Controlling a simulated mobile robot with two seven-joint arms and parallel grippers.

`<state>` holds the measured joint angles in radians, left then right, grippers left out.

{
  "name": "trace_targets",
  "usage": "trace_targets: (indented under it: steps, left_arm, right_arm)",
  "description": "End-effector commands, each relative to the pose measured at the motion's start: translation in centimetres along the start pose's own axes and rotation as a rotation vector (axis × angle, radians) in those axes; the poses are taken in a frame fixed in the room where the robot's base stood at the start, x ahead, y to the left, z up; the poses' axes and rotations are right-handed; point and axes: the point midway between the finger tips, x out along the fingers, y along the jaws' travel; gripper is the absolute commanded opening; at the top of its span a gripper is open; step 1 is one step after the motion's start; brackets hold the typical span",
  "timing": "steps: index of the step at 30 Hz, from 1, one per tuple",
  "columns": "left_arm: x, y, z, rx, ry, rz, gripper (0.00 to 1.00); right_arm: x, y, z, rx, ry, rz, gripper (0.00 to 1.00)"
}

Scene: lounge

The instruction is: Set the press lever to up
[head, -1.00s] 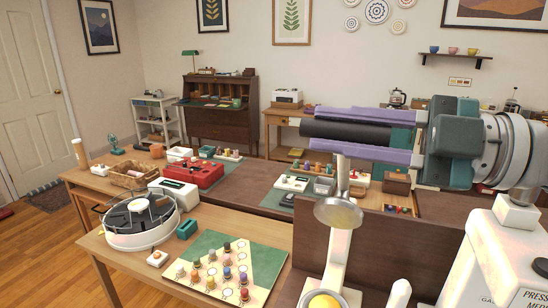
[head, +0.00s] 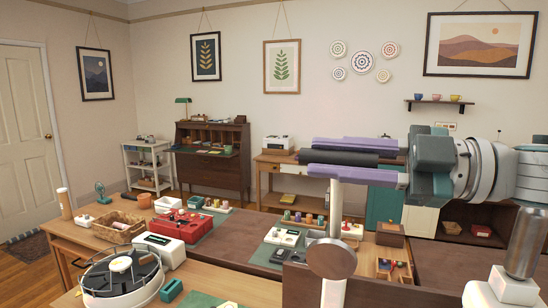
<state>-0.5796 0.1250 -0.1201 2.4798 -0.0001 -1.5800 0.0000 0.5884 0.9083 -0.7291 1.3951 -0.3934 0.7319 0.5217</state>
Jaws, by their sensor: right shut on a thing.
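The purple-padded fingers of my right gripper (head: 356,160) are shut on the black grip (head: 345,158) of the press lever, which lies level between them. The rest of the lever is mostly hidden by my wrist and hand. The press's pale upright rod (head: 334,208) comes down from behind the fingers to a round metal disc (head: 332,259). A thick metal rod (head: 526,240) stands tilted on a white block (head: 513,287) at bottom right; I cannot tell how it joins the lever. The press base is out of view. My left gripper is not in view.
Tables on the left carry a round white turntable (head: 122,277), a red box (head: 181,224) and a wicker basket (head: 118,227). A dark desk (head: 212,165) stands by the wall. Open floor shows at far left.

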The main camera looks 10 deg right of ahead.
Motion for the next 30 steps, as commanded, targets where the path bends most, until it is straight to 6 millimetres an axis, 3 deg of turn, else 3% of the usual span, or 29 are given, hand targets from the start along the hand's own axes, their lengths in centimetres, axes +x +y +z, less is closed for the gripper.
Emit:
trace_targets:
  steps: [2, 3, 10, 20, 30]
  left_arm:
    - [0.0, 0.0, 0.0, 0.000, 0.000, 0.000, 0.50]
    - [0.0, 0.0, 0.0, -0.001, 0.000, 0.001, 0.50]
    - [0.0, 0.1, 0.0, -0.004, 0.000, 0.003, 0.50]
    - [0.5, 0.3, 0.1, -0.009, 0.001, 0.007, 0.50]
    - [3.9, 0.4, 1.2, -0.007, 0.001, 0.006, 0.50]
  right_arm:
    - [-0.3, 0.4, 0.8, -0.008, -0.029, 0.012, 0.00]
    - [-0.3, 0.4, 0.8, -0.008, -0.030, 0.013, 0.32]
    - [-0.3, 0.4, 0.7, -0.006, -0.028, 0.012, 0.57]
    - [-0.9, 0.1, 0.7, -0.004, -0.022, 0.009, 0.57]
    - [-7.2, -0.3, 1.0, -0.005, -0.028, 0.006, 0.57]
